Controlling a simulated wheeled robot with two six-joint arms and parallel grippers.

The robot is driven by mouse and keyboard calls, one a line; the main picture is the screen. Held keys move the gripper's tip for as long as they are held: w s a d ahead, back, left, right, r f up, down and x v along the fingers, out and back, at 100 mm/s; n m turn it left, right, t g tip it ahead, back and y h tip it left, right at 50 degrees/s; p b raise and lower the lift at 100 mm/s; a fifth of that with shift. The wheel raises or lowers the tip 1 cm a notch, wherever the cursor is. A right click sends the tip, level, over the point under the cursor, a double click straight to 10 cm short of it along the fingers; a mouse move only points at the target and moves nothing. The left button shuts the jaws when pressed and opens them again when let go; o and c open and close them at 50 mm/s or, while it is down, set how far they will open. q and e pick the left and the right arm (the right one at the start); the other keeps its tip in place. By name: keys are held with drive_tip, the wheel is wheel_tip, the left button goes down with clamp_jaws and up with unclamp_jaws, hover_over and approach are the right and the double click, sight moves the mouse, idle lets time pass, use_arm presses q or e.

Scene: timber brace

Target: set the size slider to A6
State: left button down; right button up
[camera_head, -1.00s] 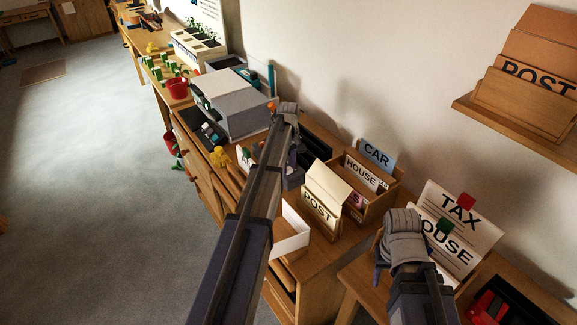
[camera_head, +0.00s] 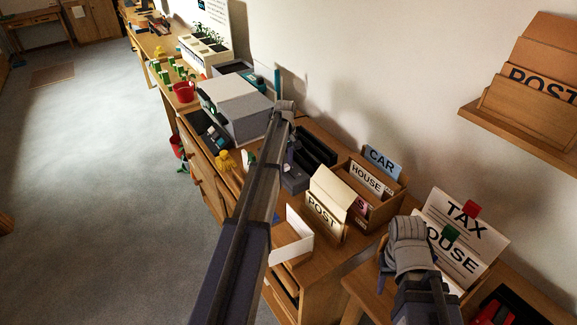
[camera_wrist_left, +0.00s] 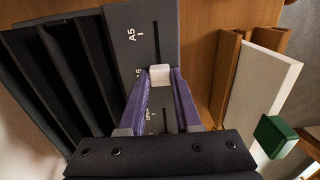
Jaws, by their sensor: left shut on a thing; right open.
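The size slider's white knob (camera_wrist_left: 160,75) sits in a dark slot on a grey panel (camera_wrist_left: 170,20) in the left wrist view. The panel carries a printed "A5" mark above the knob; a mark beside the knob and another below it are partly hidden by the fingers. My left gripper (camera_wrist_left: 160,84) has its purple fingers closed on the knob. In the head view the dark device (camera_head: 294,178) shows beside my left forearm, which hides the slider and fingers. My right gripper (camera_head: 386,270) is open, low at the right; its fingers are mostly hidden behind its wrist.
Black compartments (camera_head: 313,150) adjoin the panel. A grey machine (camera_head: 235,105) is behind. TAX and HOUSE cards (camera_head: 465,228) stand near my right gripper.

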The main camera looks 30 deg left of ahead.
use_arm(q)
drive_tip(key=c, duration=0.6)
unclamp_jaws()
drive_tip(key=shift+w+a, duration=0.1)
drive_tip(key=shift+a, duration=0.1)
use_arm(e)
drive_tip(key=shift+r, duration=0.1)
use_arm(q)
wheel_tip(320, 180, up, 8)
drive_tip(key=p, duration=0.8)
drive_tip(key=shift+f, duration=0.1)
use_arm(e)
wheel_tip(320, 180, up, 8)
use_arm(q)
drive_tip(key=shift+f, duration=0.1)
use_arm(e)
drive_tip(key=shift+f, duration=0.25)
